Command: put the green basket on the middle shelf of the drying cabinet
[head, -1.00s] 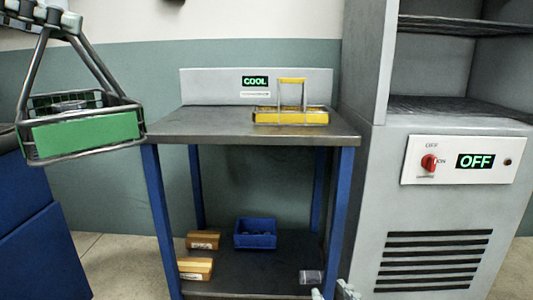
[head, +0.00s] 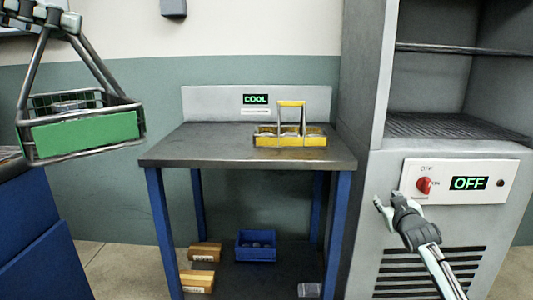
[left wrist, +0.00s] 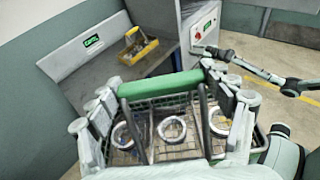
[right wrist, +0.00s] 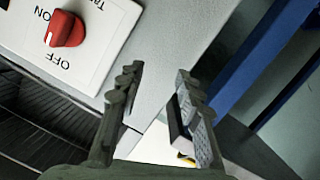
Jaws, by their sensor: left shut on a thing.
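The green basket (head: 85,135) hangs from my left gripper (head: 42,16) at the upper left of the head view. The left gripper is shut on its handle; the left wrist view shows the green handle (left wrist: 160,87) and several rings in the wire basket. The drying cabinet (head: 365,110) stands at the right, its upper part open. One wire shelf (head: 465,51) crosses the opening and another (head: 450,126) lies below it; anything higher is out of view. My right gripper (head: 388,207) is empty in front of the cabinet, its fingers apart in the right wrist view (right wrist: 158,78).
The cabinet panel has a red knob (head: 424,186) and a display (head: 468,183) reading OFF. A table (head: 200,150) marked COOL holds a yellow basket (head: 290,141). A blue bin (head: 256,246) and boxes (head: 202,253) sit on its lower shelf. A blue unit is at far left.

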